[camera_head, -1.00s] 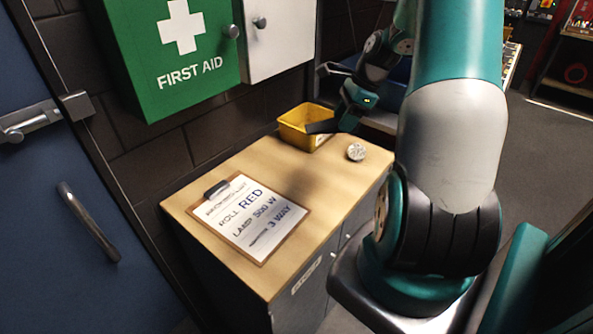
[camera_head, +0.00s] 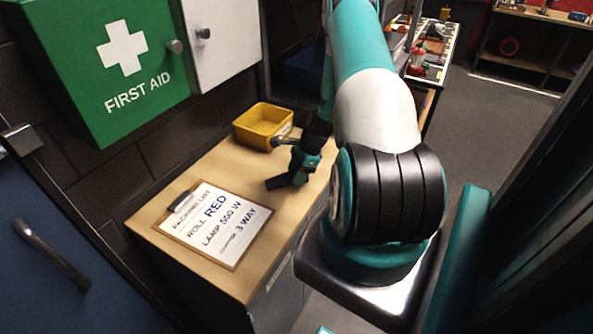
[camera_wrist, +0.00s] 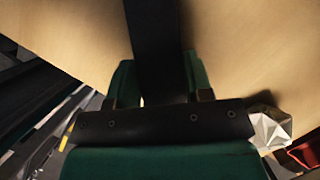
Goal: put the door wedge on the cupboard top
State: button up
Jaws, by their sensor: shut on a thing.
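The door wedge is a long dark piece (camera_head: 279,182) held in my gripper (camera_head: 303,170), low over the far part of the cupboard top. In the wrist view the black wedge (camera_wrist: 153,45) runs out from between the two green fingers, which are shut on it. The cupboard top (camera_head: 214,170) is pale wood and also fills the upper part of the wrist view (camera_wrist: 245,50). I cannot tell whether the wedge touches the wood.
A clipboard with a packing list (camera_head: 215,222) lies on the near part of the top. A yellow bin (camera_head: 263,127) stands at the far left end. A faceted silver thing (camera_wrist: 270,128) shows at the wrist view's right. Bare wood lies between clipboard and bin.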

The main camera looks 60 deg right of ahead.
jog(key=shift+f, duration=0.2)
jog(key=shift+f, duration=0.2)
jog(key=o, duration=1)
jog(key=shift+r, duration=0.1)
jog(key=shift+c, duration=0.2)
